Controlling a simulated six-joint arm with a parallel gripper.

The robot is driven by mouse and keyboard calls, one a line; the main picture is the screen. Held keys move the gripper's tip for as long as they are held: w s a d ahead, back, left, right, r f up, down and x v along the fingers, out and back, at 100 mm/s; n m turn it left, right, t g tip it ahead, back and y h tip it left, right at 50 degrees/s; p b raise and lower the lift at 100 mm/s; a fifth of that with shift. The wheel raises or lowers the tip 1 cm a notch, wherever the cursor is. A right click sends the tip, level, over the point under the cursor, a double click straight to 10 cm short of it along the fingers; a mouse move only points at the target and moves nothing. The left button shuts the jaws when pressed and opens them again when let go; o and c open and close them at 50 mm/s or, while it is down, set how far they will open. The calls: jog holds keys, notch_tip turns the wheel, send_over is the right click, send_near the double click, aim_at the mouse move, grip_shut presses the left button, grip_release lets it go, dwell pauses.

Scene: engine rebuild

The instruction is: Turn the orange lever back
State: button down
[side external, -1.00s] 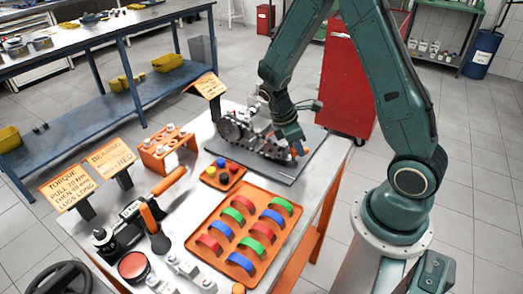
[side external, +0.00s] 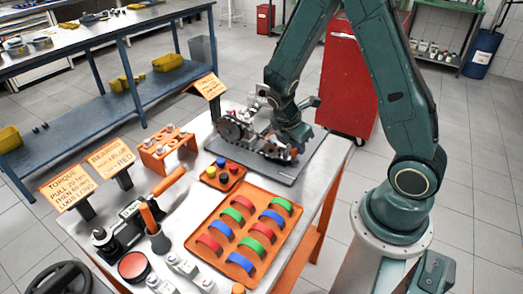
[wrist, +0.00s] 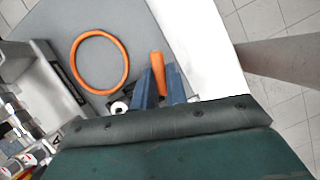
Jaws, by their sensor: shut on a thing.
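The orange lever (wrist: 157,61) shows in the wrist view, standing between the two blue fingers of my gripper (wrist: 160,77). My gripper is shut on it. In the side view my gripper (side external: 292,143) is low at the right end of the metal engine assembly (side external: 238,129), and the lever is mostly hidden there.
The engine stands on a grey plate (side external: 307,158) at the back of the bench. An orange ring (wrist: 99,61) lies flat on the grey surface left of my fingers. In front are an orange tray (side external: 240,272) of coloured bearing shells and a small tray of coloured knobs (side external: 222,174).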

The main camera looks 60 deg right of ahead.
jog(key=shift+w, duration=0.1)
jog(key=c, duration=1.4)
grip_release()
jog(key=shift+a+r, duration=0.1)
jog(key=shift+r, duration=0.05)
jog(key=v, duration=1.3)
jog(key=shift+a+r, duration=0.15)
jog(key=shift+r, duration=0.05)
